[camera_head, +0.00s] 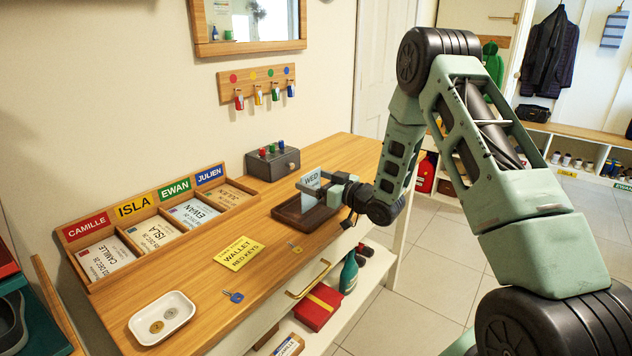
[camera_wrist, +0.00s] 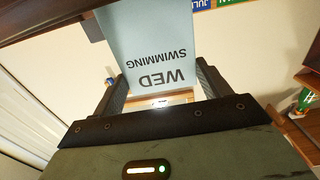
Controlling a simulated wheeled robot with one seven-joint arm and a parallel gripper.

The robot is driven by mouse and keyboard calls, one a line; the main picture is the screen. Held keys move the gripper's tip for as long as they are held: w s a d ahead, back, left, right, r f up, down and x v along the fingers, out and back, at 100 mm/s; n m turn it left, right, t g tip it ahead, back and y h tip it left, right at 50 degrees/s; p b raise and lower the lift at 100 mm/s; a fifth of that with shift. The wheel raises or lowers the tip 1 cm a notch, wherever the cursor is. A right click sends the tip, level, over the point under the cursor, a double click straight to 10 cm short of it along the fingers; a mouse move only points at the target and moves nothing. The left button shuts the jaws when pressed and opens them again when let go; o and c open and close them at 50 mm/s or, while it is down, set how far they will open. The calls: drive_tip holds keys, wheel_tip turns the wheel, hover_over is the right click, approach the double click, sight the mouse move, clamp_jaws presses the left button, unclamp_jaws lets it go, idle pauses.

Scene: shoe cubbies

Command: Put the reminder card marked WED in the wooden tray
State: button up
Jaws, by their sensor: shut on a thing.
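My gripper (camera_head: 328,188) is shut on the pale blue reminder card (camera_head: 311,180), which reads WED. In the wrist view the card (camera_wrist: 155,40) stands between the two fingers and reads WED SWIMMING, upside down in that picture. In the head view the card is upright, just above or at the dark wooden tray (camera_head: 289,217) on the tabletop. The arm and gripper hide part of the tray. I cannot tell whether the card's lower edge touches the tray.
A grey box (camera_head: 273,163) with colored knobs stands behind the tray. A name-labeled card rack (camera_head: 160,210) is at the left. A yellow note (camera_head: 239,253), two keys (camera_head: 233,296) and a white coin dish (camera_head: 162,318) lie on the wooden tabletop (camera_head: 345,152).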

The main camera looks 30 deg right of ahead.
drive_tip(key=o, duration=0.7)
drive_tip(key=shift+s, duration=0.1)
